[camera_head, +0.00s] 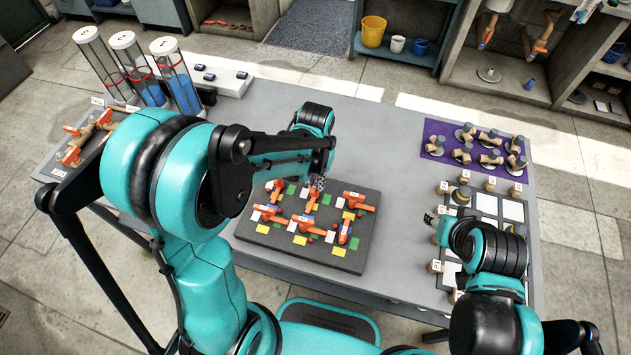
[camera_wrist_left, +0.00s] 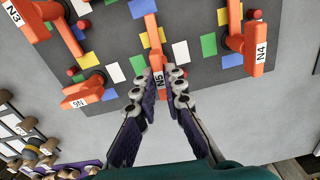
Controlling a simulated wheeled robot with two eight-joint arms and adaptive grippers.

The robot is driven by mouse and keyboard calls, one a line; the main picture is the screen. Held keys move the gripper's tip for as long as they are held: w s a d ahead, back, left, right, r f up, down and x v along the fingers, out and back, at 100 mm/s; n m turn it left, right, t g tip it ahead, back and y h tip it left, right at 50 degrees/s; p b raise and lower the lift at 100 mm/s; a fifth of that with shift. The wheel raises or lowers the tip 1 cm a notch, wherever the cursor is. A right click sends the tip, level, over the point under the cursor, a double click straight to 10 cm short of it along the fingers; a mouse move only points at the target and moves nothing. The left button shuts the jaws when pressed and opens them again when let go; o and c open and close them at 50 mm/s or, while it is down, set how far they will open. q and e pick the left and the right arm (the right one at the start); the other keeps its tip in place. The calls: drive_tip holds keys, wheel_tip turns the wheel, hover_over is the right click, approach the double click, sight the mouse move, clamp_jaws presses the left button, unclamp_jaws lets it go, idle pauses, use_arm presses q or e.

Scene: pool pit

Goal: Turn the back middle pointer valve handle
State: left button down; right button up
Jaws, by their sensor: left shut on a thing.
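The back middle pointer valve handle, orange and labelled N5 (camera_wrist_left: 151,38), stands on the dark valve board (camera_head: 262,245). In the head view it (camera_head: 312,194) is partly covered by my left gripper (camera_head: 318,184), which reaches down from behind it. In the left wrist view my left gripper (camera_wrist_left: 163,80) has its two fingers on either side of the labelled end of N5, shut on it.
Orange handles N4 (camera_wrist_left: 248,48) and N6 (camera_wrist_left: 88,88) flank N5 closely, with more in the front row. A purple mat (camera_head: 436,130) with wooden pieces lies at the right. Clear tubes (camera_head: 175,75) stand at the back left. The grey table (camera_head: 385,130) is clear behind the board.

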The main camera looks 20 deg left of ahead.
sight(315, 184)
use_arm(q)
drive_tip(key=m, duration=0.4)
drive_tip(key=shift+b, duration=0.3)
drive_tip(key=m, duration=0.4)
drive_tip(key=shift+m, duration=0.3)
drive_tip(key=m, duration=0.4)
drive_tip(key=shift+m+b, duration=0.3)
drive_tip(key=shift+b, duration=0.1)
drive_tip(key=shift+m, duration=1.8)
drive_tip(key=c, duration=1.6)
unclamp_jaws()
drive_tip(key=shift+r, duration=0.1)
wheel_tip(315, 184, up, 12)
